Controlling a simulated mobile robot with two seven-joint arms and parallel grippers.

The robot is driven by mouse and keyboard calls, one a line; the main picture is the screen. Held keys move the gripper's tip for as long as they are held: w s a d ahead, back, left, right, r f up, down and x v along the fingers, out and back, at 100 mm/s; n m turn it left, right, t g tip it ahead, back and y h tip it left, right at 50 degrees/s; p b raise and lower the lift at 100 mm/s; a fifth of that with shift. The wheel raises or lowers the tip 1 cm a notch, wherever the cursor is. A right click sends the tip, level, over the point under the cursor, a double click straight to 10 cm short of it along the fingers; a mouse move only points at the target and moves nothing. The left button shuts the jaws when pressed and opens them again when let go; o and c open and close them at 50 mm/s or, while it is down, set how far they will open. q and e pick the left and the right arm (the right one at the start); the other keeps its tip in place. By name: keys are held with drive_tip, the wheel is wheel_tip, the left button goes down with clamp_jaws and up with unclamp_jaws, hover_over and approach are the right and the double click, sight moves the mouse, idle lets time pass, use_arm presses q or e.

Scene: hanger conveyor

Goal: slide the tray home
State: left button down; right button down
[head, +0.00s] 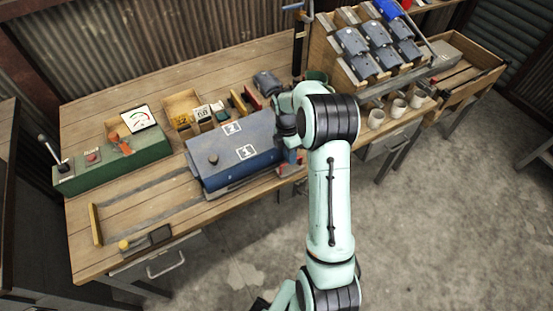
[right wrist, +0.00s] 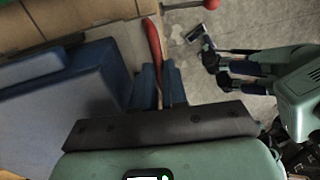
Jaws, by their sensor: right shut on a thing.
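A large blue box-like unit (head: 222,166), with white labels 1 and 2 and a dark knob on top, sits on the workbench. A thin grey edge shows under its front; I cannot tell whether this is the tray. My right gripper (head: 291,158) is at the unit's right end. In the right wrist view my right gripper (right wrist: 159,88) is shut on a red handle (right wrist: 153,48), beside the blue body (right wrist: 70,100). My arm hides part of this end in the head view. My left gripper (right wrist: 218,70) shows in the right wrist view, fingers apart and empty over the floor.
Left of the unit, grey rails (head: 150,212) run along the bench towards a yellow bar (head: 96,225). A green control box (head: 112,160) with a lever and gauge stands behind them. Small bins stand behind the unit. A rack (head: 370,50) and several cups are at right.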

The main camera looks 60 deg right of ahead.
use_arm(q)
drive_tip(key=shift+r, duration=0.1)
use_arm(e)
drive_tip(key=shift+s+d, duration=0.4)
drive_tip(key=shift+d, duration=0.15)
drive_tip(key=c, duration=1.4)
unclamp_jaws()
drive_tip(key=shift+s+d, duration=0.1)
drive_tip(key=shift+c, duration=0.2)
